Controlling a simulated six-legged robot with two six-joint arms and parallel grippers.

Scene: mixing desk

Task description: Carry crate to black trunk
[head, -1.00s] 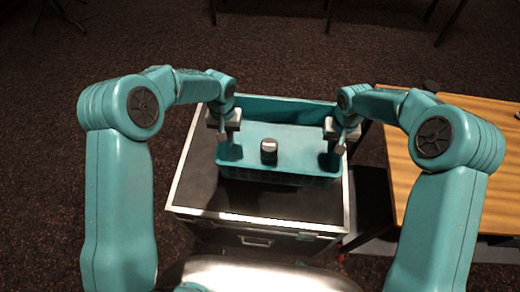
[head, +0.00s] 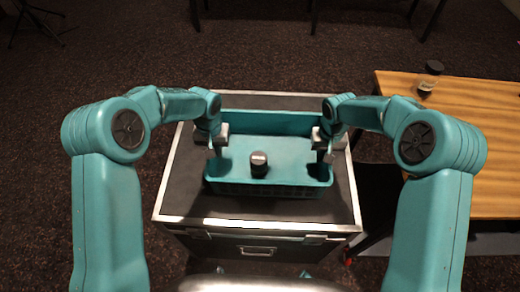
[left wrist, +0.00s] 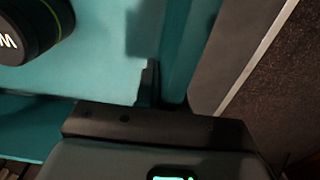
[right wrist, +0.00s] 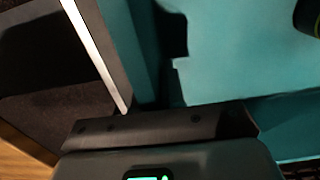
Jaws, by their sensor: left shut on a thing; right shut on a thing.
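The teal crate (head: 290,152) is over the top of the black trunk (head: 190,185) with metal edges. I cannot tell whether the crate touches the lid. The left wrist view shows the crate's inside (left wrist: 100,70) and part of the cylinder (left wrist: 32,28). The right wrist view shows the crate's inside (right wrist: 245,65) and its wall.
Dark carpet (head: 110,75) lies open behind and left of the trunk. Stand legs show at the far top.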

